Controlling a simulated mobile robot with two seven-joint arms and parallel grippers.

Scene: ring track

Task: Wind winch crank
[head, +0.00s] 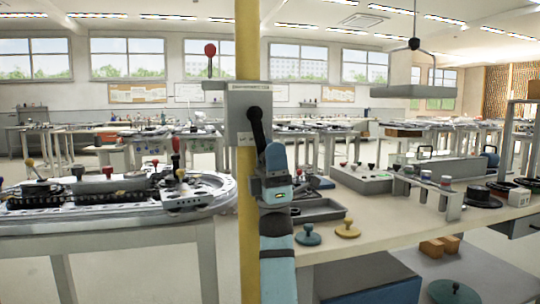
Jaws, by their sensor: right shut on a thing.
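The winch is a grey box (238,112) fixed to a yellow post (246,215). Its crank (257,127) looks like a black arm that slants from the box face down to the right. My right gripper (267,152) is shut at the crank's lower end, at the end of my blue arm, which rises from below. The crank's grip is hidden there by the gripper. A red ball (210,50) on a thin upright rod stands at the upper left of the box. My left gripper is not in view.
A table (415,215) on the right bears a teal knobbed disc (308,235), a yellow one (347,229) and a rack of jars (427,190). A table (130,222) with a track and knobs stands left. A grey plate (412,90) hangs at upper right.

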